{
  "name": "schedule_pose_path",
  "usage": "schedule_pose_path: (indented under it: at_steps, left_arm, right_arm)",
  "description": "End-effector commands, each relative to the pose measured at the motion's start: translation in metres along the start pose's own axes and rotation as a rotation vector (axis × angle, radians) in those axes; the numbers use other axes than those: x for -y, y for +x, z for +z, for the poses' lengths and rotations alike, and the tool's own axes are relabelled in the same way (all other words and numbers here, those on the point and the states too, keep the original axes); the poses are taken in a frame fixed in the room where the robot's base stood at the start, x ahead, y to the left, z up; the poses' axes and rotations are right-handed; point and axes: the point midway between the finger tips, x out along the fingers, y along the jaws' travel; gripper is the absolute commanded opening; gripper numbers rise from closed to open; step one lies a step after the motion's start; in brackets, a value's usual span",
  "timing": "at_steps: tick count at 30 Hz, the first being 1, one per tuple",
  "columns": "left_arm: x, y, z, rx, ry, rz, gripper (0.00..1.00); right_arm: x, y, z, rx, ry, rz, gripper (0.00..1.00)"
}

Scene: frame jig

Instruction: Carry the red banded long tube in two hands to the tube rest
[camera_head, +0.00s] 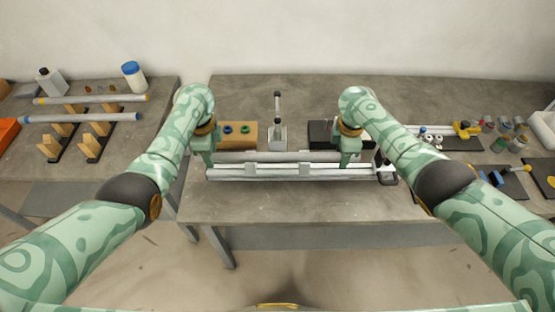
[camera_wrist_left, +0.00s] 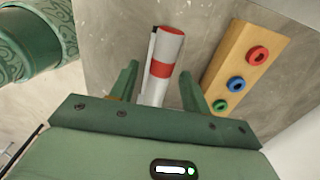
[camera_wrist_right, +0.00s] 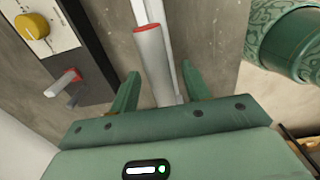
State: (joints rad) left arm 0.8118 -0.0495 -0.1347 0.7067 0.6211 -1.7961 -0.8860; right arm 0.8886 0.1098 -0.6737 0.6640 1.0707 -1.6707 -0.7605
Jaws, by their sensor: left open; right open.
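The red banded long tube (camera_head: 265,156) lies level on the jig on the middle bench, beside a pale rail. In the left wrist view its red-banded end (camera_wrist_left: 160,70) lies between the open fingers of my left gripper (camera_head: 208,163). In the right wrist view its grey end with a red rim (camera_wrist_right: 153,62) lies between the open fingers of my right gripper (camera_head: 347,163). Both grippers are open, one near each end of the tube. On the left bench, wooden blocks on dark bases, seemingly the tube rest (camera_head: 90,144), hold two other tubes; the front blocks are empty.
The resting tubes have a yellow-banded (camera_head: 95,99) and a blue-banded (camera_head: 85,118) end. A wooden block with coloured rings (camera_head: 238,134) and a small upright clamp (camera_head: 277,130) stand behind the jig. A gap separates the benches. Small parts crowd the right side.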

Motion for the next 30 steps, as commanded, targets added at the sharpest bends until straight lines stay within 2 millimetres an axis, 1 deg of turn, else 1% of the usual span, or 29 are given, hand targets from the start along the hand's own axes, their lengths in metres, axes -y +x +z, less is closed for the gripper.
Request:
schedule_pose_path:
  at_steps: [3,9,12,15,20,23,26,30]
  left_arm:
    - [0.001,-0.018,0.0,0.0,0.0,-0.006,0.47]
    - [0.001,-0.068,0.0,-0.002,0.0,-0.006,0.47]
    - [0.001,-0.089,-0.001,-0.003,-0.001,-0.006,0.47]
    - [0.0,-0.102,-0.001,-0.003,0.0,-0.004,0.47]
    - [0.0,-0.112,0.0,0.0,-0.002,-0.002,0.47]
    - [0.0,-0.113,0.0,0.001,-0.001,-0.002,0.47]
    - [0.0,-0.113,0.0,0.001,-0.001,-0.002,0.47]
    - [0.0,-0.113,0.0,0.001,-0.001,-0.002,0.47]
  right_arm:
    - [0.0,0.0,0.0,0.0,0.0,0.0,0.47]
    - [0.0,0.0,0.0,0.0,0.0,0.0,0.47]
    - [0.0,0.0,0.0,0.0,0.0,0.0,0.47]
    - [0.0,0.0,0.0,0.0,0.0,0.0,0.47]
    - [-0.001,-0.005,-0.001,-0.003,0.001,0.001,0.47]
    - [-0.001,-0.018,-0.001,-0.003,-0.001,0.002,0.47]
    - [-0.001,-0.039,-0.001,-0.003,-0.002,0.004,0.47]
    - [-0.001,-0.074,0.0,-0.002,-0.001,0.004,0.47]
